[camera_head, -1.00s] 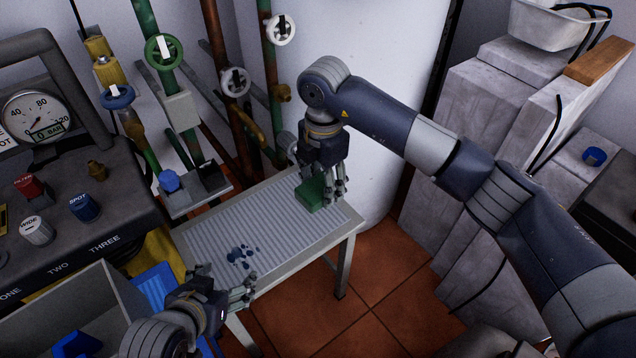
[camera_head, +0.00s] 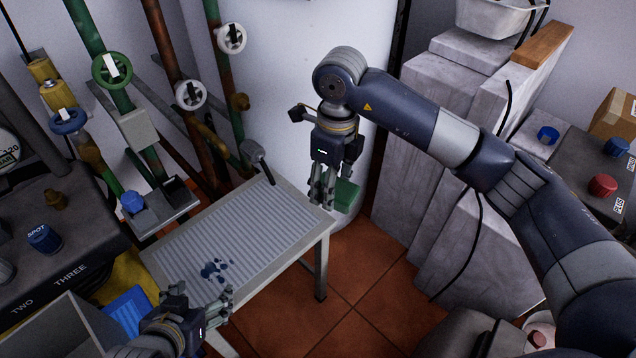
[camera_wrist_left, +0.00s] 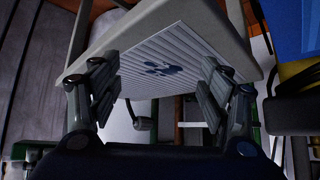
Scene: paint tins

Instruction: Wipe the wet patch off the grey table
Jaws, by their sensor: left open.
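The grey table (camera_head: 290,214) has a ribbed top. A dark blue wet patch (camera_head: 214,269) of several blots lies on its near left part; it also shows in the left wrist view (camera_wrist_left: 160,68). My right gripper (camera_head: 322,196) points down at the table's right end. A green block, like a sponge (camera_head: 347,196), is at its fingers, off the table surface and past the right edge; the fingers partly hide the grip. My left gripper (camera_head: 222,304) is open and empty at the table's near left edge, close to the patch. Its spread fingers show in the left wrist view (camera_wrist_left: 158,88).
Pipes with valve wheels (camera_head: 190,95) stand behind the table on the left. A dark control panel (camera_head: 60,225) and a grey bin (camera_head: 75,325) are at the left. A white cylinder (camera_head: 300,50) stands behind. Tiled floor (camera_head: 375,270) is open at the right.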

